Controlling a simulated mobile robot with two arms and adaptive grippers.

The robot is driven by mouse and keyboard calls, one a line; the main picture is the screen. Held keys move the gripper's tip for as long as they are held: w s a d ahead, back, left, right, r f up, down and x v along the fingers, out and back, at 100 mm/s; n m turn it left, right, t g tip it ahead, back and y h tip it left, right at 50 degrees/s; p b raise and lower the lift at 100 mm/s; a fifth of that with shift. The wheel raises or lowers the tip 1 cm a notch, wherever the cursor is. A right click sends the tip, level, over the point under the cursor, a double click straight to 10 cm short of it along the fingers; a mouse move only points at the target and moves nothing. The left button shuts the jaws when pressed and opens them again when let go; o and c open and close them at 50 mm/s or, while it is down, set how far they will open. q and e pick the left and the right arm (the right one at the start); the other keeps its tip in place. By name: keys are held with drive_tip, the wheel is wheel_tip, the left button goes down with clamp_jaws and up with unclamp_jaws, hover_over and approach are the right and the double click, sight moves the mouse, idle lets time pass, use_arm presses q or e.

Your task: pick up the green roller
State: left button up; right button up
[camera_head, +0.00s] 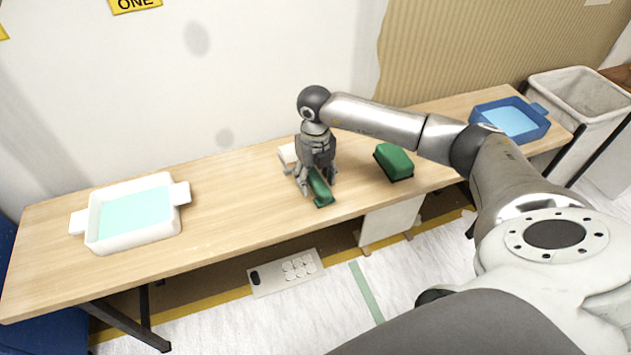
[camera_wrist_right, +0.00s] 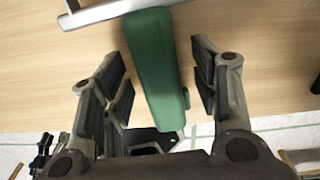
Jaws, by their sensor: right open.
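The green roller (camera_head: 321,192) lies on the wooden table, its green handle toward the front edge and a white part behind it. My right gripper (camera_head: 317,184) is directly over the handle, pointing down, and partly hides it. In the right wrist view the green handle of the roller (camera_wrist_right: 155,65) runs between the two fingers of the open right gripper (camera_wrist_right: 161,72). Gaps show on both sides of the handle. A grey metal frame crosses at the top of that view. My left gripper is not in view.
A green block with a dark base (camera_head: 394,160) stands right of the gripper. A white tray (camera_head: 165,233) is at the left and a blue tray (camera_head: 541,127) at the far right of the table (camera_head: 235,205). A grey bin (camera_head: 606,118) stands beyond the right end.

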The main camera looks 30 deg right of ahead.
drive_tip(key=shift+f, duration=0.2)
idle(0.6)
drive_tip(key=c, duration=1.2)
